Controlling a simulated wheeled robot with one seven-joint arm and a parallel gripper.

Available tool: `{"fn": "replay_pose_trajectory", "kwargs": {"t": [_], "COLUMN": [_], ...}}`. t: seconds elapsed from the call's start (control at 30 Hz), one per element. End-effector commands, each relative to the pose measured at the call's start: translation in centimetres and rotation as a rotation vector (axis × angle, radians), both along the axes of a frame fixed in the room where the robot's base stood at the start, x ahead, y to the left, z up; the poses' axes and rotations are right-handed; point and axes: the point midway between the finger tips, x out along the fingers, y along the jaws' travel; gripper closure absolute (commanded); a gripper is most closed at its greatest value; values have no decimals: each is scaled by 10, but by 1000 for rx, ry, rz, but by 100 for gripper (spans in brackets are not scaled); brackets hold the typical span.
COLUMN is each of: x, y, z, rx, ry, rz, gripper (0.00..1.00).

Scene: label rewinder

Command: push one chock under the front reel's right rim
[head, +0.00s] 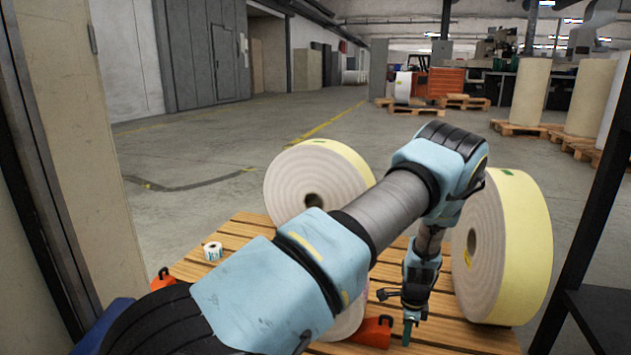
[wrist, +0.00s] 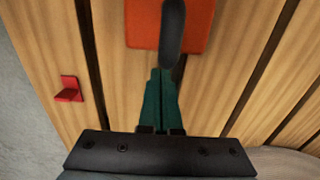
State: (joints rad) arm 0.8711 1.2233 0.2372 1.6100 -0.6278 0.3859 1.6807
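The front reel (head: 345,322) is mostly hidden behind my arm in the head view; only a pale lower right part shows. An orange chock (head: 373,332) lies on the slatted wooden pallet (head: 455,338), just right of that part; whether they touch is unclear. The chock also shows at the top of the wrist view (wrist: 140,22), with a dark handle. My gripper (head: 407,333) points down at the chock's right side. Its green fingers (wrist: 160,72) are together, with their tips by the handle's end. I see no grip on the handle; contact is unclear. A second orange chock (head: 162,279) lies at the left.
Two more large reels stand on the pallet, one behind (head: 300,185) and one at right (head: 500,250). A small label roll (head: 212,251) sits at left. A small red bracket (wrist: 69,90) is on the slats. A dark frame (head: 600,190) borders the right.

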Motion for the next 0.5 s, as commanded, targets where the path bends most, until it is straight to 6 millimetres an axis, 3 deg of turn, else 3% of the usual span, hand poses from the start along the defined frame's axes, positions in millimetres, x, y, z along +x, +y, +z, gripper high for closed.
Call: {"fn": "replay_pose_trajectory", "kwargs": {"t": [0.5], "x": [4], "y": [13], "z": [0], "rx": [0], "ry": [0], "rz": [1], "gripper": [100]}}
